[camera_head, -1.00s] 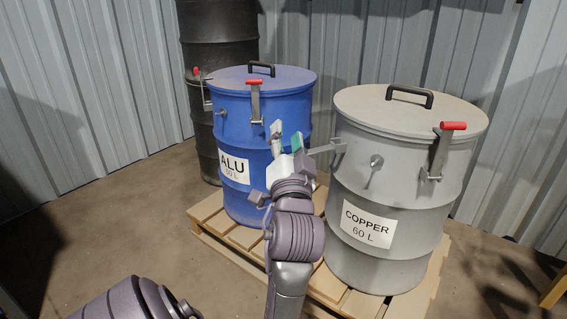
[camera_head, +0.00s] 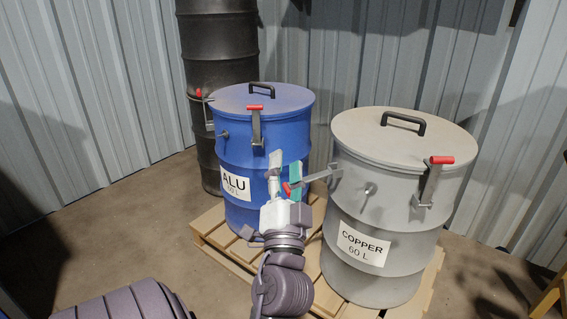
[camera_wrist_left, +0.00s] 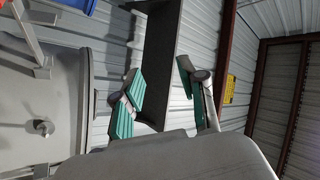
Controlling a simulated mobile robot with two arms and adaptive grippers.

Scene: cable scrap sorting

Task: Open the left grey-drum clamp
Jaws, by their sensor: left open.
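The grey drum (camera_head: 390,215), labelled COPPER, stands at the right of the head view with its lid on. Its left clamp (camera_head: 318,177) sticks out leftward from the rim, sloping slightly down to a red tip. Its right clamp (camera_head: 431,182) stands upright with a red handle. My left gripper (camera_head: 285,172) is open, its teal-padded fingers pointing up beside the red tip. I cannot tell if the tip is between the fingers or touching one. In the wrist view the open gripper (camera_wrist_left: 160,97) has no object visibly held. My right gripper is out of view.
A blue drum (camera_head: 237,150), labelled ALU, stands close behind my left gripper, with its own upright clamp (camera_head: 256,125). Both drums stand on a wooden pallet (camera_head: 213,236). A black drum (camera_head: 221,50) is behind. Bare floor lies at the left.

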